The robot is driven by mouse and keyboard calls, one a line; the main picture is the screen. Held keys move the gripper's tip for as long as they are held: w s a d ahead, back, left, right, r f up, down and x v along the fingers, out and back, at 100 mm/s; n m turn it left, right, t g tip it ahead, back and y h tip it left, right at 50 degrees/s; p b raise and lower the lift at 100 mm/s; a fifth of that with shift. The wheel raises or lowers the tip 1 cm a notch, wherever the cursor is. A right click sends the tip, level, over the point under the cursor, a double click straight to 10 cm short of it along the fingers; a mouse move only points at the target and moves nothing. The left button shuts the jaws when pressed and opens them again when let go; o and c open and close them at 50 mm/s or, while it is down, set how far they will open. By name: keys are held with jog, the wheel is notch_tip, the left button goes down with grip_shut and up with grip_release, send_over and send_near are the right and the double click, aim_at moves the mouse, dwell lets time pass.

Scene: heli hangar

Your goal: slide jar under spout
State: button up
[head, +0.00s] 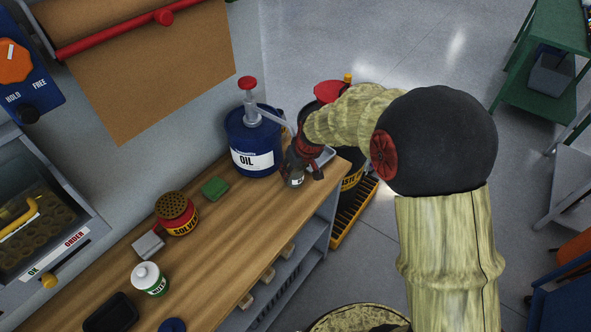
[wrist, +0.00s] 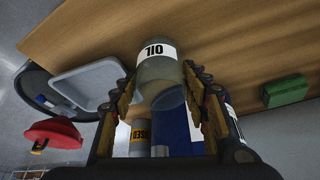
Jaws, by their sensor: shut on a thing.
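A small clear jar with a white OIL label (wrist: 158,70) is between the fingers of my gripper (wrist: 160,82) in the wrist view. My gripper is shut on it. In the head view the jar (head: 296,180) shows under my gripper (head: 304,168), near the bench's right end. The blue oil can (head: 250,140) stands on the bench just left of the jar. Its pump has a red knob and a grey spout (head: 277,116) that reaches right toward my gripper. My gripper and arm hide the spout's end, so I cannot tell whether the jar is directly below it.
A green block (head: 215,188), a red solvent can (head: 177,214) and a white bottle (head: 150,279) stand on the wooden bench (head: 225,245). Bare bench lies in front of the oil can.

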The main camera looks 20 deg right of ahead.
jog(key=shift+w+r, duration=0.15)
jog(key=shift+w, duration=0.05)
jog(key=o, duration=1.3)
jog(key=shift+o, duration=0.5)
jog(key=shift+w+r, duration=0.1)
jog(key=shift+d+r, duration=0.1)
jog(key=shift+r, duration=0.4)
jog(key=s+a+v, duration=0.1)
jog(key=v, duration=0.9)
jog(key=shift+d+r, duration=0.2)
jog(key=shift+d, duration=0.25)
jog(key=shift+s, duration=0.15)
